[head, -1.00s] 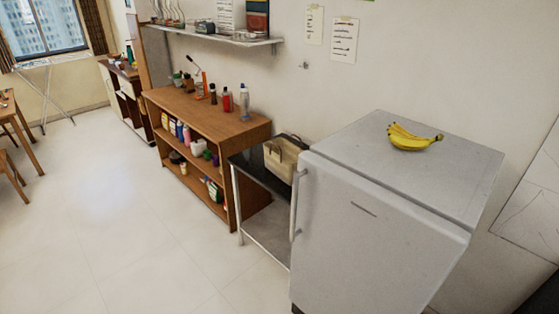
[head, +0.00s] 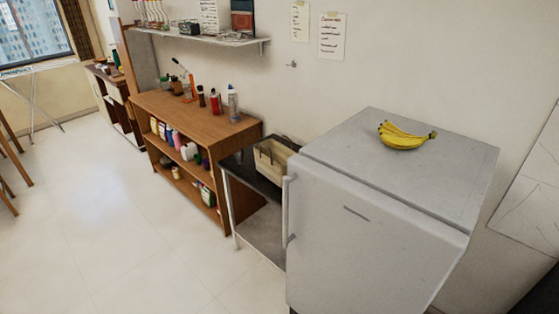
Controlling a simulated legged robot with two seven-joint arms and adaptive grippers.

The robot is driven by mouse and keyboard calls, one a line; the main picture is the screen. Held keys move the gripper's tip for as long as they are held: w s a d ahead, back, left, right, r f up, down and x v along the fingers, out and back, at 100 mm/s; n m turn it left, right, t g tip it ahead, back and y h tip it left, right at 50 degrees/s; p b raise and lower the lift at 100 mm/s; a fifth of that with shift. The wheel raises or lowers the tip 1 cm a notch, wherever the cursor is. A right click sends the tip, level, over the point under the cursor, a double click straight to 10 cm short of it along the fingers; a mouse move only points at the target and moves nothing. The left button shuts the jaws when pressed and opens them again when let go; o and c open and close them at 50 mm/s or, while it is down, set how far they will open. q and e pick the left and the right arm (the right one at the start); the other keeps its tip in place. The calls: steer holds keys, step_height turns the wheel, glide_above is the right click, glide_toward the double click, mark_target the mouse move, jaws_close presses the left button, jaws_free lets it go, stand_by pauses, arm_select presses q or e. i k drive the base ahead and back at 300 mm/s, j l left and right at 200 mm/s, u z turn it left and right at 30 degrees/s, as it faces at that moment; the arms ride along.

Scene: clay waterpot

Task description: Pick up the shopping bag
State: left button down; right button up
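A beige bag-like container with a dark handle (head: 272,162) stands on a dark metal side table, between the wooden shelf and the fridge. The fridge hides its right part. I cannot tell for sure whether it is the shopping bag; no other bag shows in the head view. Neither of my grippers is in view.
A grey fridge (head: 375,225) with bananas (head: 405,135) on top fills the right foreground. The metal side table (head: 262,236) stands beside it. A wooden shelf (head: 190,117) holds several bottles. A wall shelf (head: 205,38) hangs above. The pale floor (head: 110,230) at left is clear.

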mark_target(277, 159)
steer(key=i+j+z, duration=0.15)
steer(key=i+j, duration=0.25)
steer(key=i+j+z, duration=0.15)
steer(key=i+j, duration=0.3)
steer(key=i+j+z, duration=0.15)
steer(key=i+j, duration=0.3)
steer(key=i+j+z, duration=0.15)
steer(key=i+j, duration=0.2)
steer(key=j, duration=0.25)
